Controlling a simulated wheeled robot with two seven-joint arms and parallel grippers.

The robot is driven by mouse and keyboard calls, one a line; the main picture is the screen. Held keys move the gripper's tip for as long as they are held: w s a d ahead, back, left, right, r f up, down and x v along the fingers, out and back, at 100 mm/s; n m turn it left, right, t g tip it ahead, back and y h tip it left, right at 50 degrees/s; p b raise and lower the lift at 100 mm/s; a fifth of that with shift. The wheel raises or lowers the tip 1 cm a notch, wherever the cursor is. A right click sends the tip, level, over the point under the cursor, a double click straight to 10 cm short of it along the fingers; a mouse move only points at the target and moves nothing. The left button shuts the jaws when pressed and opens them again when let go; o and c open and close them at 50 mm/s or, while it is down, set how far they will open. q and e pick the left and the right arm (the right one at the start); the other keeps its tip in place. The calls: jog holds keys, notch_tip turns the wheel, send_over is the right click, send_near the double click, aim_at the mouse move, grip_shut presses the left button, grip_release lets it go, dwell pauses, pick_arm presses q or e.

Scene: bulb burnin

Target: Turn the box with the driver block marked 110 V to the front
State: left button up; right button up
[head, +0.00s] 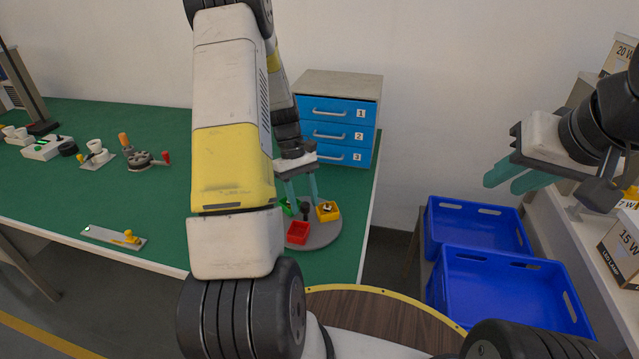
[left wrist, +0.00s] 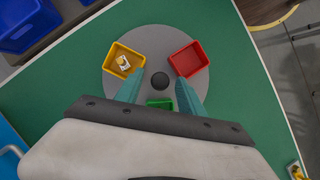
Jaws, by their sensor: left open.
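A grey round turntable (head: 318,235) with a dark central knob (head: 305,208) stands at the right end of the green table. It carries a yellow box (head: 328,211) with a small white-and-dark block in it, a red box (head: 298,232) and a green box (head: 287,206). In the left wrist view the yellow box (left wrist: 123,60) is upper left, the red box (left wrist: 189,59) upper right, the green box (left wrist: 160,104) below the knob. The block's marking is too small to read. My left gripper (head: 303,203) is open above the turntable, its fingers either side of the knob. My right gripper (head: 505,184) hangs empty and open at the right.
A blue drawer cabinet (head: 337,116) stands behind the turntable. Blue crates (head: 476,226) stand right of the table, near a shelf with cartons (head: 622,245). Fixtures and a lever plate (head: 114,237) lie on the table's left part.

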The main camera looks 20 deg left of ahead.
pick_arm(q)
grip_shut()
jog(key=shift+r, duration=0.1)
dwell(1.2)
